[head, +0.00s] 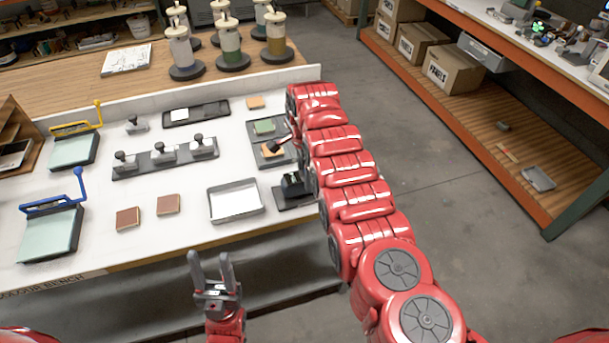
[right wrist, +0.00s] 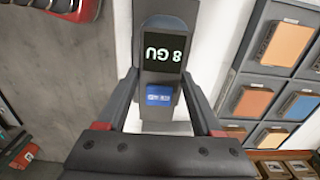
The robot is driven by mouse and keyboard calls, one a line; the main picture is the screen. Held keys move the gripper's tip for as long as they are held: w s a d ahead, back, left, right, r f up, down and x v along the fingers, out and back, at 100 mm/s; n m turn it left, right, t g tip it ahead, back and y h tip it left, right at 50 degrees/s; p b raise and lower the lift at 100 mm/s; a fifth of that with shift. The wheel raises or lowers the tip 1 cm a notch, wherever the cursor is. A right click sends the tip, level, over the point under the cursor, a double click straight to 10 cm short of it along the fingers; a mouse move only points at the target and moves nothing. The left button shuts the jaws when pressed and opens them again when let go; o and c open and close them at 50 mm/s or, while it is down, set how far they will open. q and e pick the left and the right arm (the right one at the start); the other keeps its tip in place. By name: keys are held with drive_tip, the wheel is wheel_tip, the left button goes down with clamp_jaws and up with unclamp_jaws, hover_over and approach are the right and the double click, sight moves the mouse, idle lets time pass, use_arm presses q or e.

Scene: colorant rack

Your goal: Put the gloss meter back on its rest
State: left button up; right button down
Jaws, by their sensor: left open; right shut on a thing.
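The gloss meter (right wrist: 160,72) is a long grey device with a dark display reading "8 GU" and a blue label. My right gripper (right wrist: 161,100) is shut on it, one finger on each side, in the right wrist view. In the head view my right arm reaches along the bench's right end, and its gripper and the meter cannot be made out clearly. A dark stand (head: 293,188) with a black block is beside that arm; I cannot tell whether it is the rest. My left gripper (head: 212,268) is open and empty before the bench's front edge.
A white tray (head: 235,201), brown tiles (head: 168,205) and a row of grey stampers (head: 165,155) are on the bench. A tray with an orange tile (head: 272,149) lies close to my right arm. Floor is clear at right.

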drive_tip(key=shift+f, duration=0.2)
drive_tip(key=shift+c, duration=0.2)
unclamp_jaws()
drive_tip(key=shift+r, duration=0.1)
drive_tip(key=shift+r, duration=0.1)
wheel_tip(320, 180, up, 7)
drive_tip(key=b, duration=0.3)
wheel_tip(320, 180, up, 5)
drive_tip(key=p, duration=0.3)
drive_tip(key=shift+p, duration=0.3)
